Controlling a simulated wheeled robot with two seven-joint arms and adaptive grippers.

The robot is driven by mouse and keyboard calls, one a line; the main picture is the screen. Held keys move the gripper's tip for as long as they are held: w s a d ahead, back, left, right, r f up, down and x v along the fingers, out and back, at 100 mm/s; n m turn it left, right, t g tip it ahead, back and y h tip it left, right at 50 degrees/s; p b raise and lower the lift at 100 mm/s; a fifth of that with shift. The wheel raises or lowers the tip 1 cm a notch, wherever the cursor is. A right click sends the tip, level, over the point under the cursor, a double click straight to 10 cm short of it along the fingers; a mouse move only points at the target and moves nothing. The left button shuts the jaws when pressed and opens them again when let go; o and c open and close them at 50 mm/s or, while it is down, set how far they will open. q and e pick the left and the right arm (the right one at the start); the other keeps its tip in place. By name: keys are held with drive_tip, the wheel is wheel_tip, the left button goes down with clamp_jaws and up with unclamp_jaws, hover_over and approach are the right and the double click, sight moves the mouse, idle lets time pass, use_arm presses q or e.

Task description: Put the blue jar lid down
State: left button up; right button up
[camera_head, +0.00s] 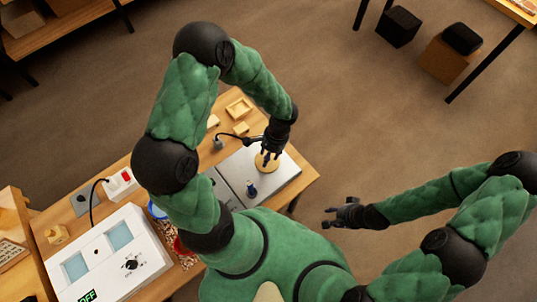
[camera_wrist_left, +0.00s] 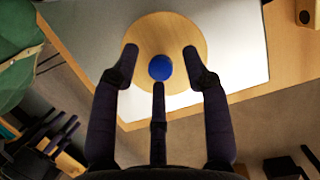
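The blue jar lid (camera_wrist_left: 160,67) is a small round blue disc on a round wooden pad (camera_wrist_left: 150,28) in the left wrist view. My left gripper (camera_wrist_left: 160,66) is open, its fingers spread around the lid with gaps on either side. In the head view my left gripper (camera_head: 268,155) is over the wooden pad (camera_head: 268,167), and its fingers hide most of the lid. A small dark-blue jar (camera_head: 251,189) stands on the grey plate near the pad. My right gripper (camera_head: 335,214) looks open and empty, beyond the bench's right edge.
The grey plate (camera_head: 283,177) lies on the wooden bench (camera_head: 305,181). Small wooden blocks (camera_head: 239,108) and a black cable lie behind the gripper. A white device with a green display (camera_head: 120,262) and a red-switch box (camera_head: 121,182) are at left.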

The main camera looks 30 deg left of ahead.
use_arm(q)
drive_tip(key=shift+r, duration=0.15)
drive_tip(key=shift+w+r, duration=0.15)
drive_tip(key=shift+r, duration=0.2)
drive_tip(key=p+v, duration=0.2)
drive_tip(key=v, duration=0.9)
drive_tip(key=shift+d+r, duration=0.1)
